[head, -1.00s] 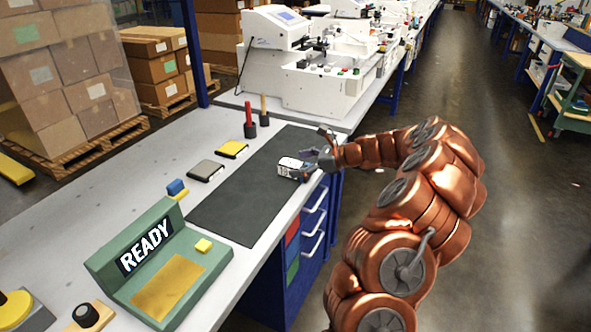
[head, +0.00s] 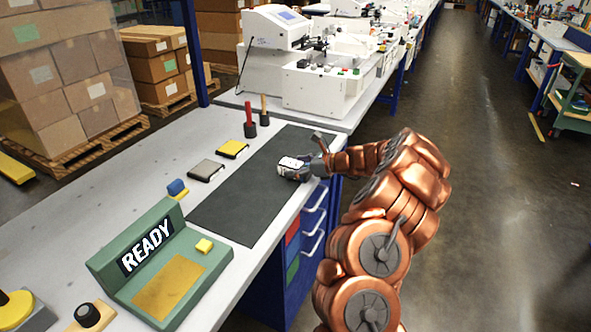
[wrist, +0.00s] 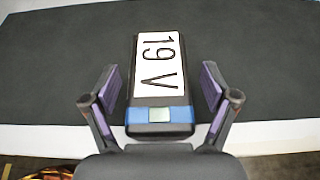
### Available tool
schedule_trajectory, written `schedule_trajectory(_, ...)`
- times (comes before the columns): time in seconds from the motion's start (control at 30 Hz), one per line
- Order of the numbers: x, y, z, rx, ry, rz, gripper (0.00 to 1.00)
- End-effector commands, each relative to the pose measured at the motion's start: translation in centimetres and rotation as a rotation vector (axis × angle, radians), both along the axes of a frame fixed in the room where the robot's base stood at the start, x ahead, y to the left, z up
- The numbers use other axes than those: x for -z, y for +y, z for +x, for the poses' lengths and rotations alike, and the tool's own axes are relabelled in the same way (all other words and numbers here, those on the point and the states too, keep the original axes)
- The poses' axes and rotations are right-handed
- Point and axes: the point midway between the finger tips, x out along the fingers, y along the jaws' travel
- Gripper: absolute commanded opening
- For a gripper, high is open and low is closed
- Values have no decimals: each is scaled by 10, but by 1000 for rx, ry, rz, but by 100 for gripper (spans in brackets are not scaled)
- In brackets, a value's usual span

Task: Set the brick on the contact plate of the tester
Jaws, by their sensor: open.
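The brick (head: 288,163) is a dark block with a white label, lying on the dark mat near the bench's front edge. In the wrist view the brick (wrist: 158,75) reads "19 V" and has a blue band with a small pale window at its near end. My gripper (wrist: 158,95) is open, with one finger on each side of the near part of the brick and gaps visible on both sides. In the head view my gripper (head: 303,170) is at the brick. The tester (head: 150,262) is green, with a READY display, and its brass contact plate (head: 170,287) is bare.
A yellow button (head: 204,246) sits on the tester. Left of the mat (head: 240,205) lie a grey block (head: 206,170), a yellow-topped block (head: 233,149) and a blue-and-yellow item (head: 177,189). Red and tan handles (head: 250,122) stand behind. The mat's middle is clear.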

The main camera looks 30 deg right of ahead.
Motion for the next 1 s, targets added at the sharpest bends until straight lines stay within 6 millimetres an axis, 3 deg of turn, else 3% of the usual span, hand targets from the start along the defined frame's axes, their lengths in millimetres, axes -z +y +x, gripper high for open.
schedule_trajectory(0.27, 1, 2, 4, 1, -1, 0, 84)
schedule_trajectory(1.0, 1, 2, 3, 1, -1, 0, 7)
